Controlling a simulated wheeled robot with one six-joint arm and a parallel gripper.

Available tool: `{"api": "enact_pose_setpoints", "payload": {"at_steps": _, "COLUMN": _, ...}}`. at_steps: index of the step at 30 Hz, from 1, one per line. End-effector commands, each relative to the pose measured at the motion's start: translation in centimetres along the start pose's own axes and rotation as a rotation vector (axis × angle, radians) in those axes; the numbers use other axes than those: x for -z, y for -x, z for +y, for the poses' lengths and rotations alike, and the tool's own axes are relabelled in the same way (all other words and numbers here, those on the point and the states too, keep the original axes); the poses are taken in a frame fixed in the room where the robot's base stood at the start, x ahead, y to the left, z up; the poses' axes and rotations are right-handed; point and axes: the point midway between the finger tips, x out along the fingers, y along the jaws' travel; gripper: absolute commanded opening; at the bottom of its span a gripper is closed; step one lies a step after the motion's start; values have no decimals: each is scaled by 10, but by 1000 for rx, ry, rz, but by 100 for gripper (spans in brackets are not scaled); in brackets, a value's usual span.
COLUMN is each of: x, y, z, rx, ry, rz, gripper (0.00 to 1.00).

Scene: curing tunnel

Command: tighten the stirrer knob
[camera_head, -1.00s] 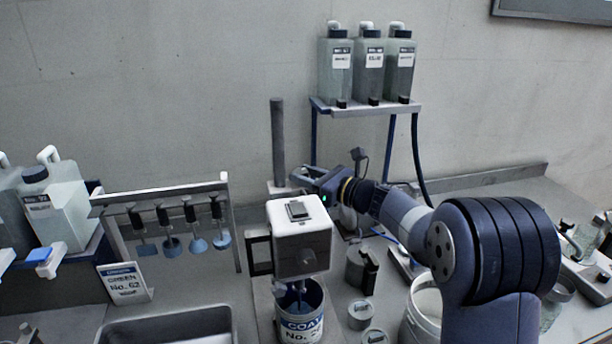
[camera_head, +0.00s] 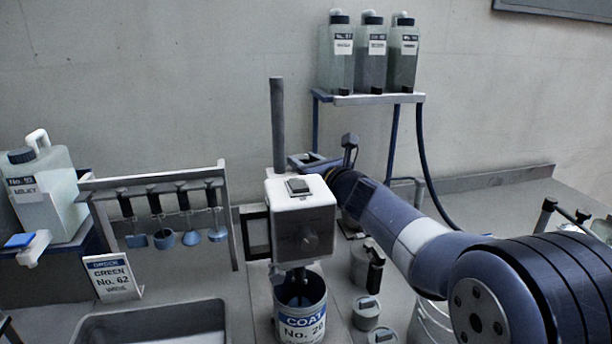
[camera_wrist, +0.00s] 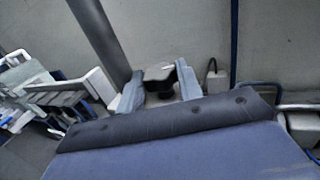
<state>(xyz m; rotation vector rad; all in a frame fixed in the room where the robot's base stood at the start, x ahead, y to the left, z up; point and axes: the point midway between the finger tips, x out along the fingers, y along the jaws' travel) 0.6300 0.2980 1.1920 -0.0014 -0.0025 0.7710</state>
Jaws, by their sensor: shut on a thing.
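The stirrer has a white and grey motor head (camera_head: 302,222) in front of an upright dark pole (camera_head: 278,125). Its shaft goes down into a can labelled COAT No. 26 (camera_head: 302,325). My gripper (camera_head: 308,160) is behind the head, just right of the pole. In the wrist view, my gripper (camera_wrist: 160,88) has its two fingers on either side of a dark knob with a grey top (camera_wrist: 159,74), close beside the pole (camera_wrist: 97,35). It is shut on this knob. The head hides most of the knob in the head view.
A rack (camera_head: 150,180) with several hanging stirring tools stands at left, near a No. 62 sign (camera_head: 113,278) and a sink (camera_head: 150,325). Bottles stand on a raised shelf (camera_head: 368,98). Small lidded jars (camera_head: 366,313) stand right of the can, below my arm.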

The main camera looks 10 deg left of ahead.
Motion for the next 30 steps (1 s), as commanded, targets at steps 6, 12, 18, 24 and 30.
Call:
{"api": "enact_pose_setpoints", "payload": {"at_steps": 6, "x": 1, "y": 1, "z": 1, "rx": 38, "ry": -1, "rz": 1, "gripper": 12}}
{"api": "enact_pose_setpoints", "payload": {"at_steps": 12, "x": 0, "y": 1, "z": 1, "rx": 40, "ry": -2, "rz": 2, "gripper": 12}}
{"api": "enact_pose_setpoints", "payload": {"at_steps": 18, "x": 0, "y": 1, "z": 1, "rx": 39, "ry": -2, "rz": 2, "gripper": 43}}
{"api": "enact_pose_setpoints", "payload": {"at_steps": 24, "x": 0, "y": 1, "z": 1, "rx": 37, "ry": -2, "rz": 2, "gripper": 56}}
{"api": "enact_pose_setpoints", "payload": {"at_steps": 30, "x": 0, "y": 0, "z": 2, "rx": 35, "ry": -1, "rz": 1, "gripper": 56}}
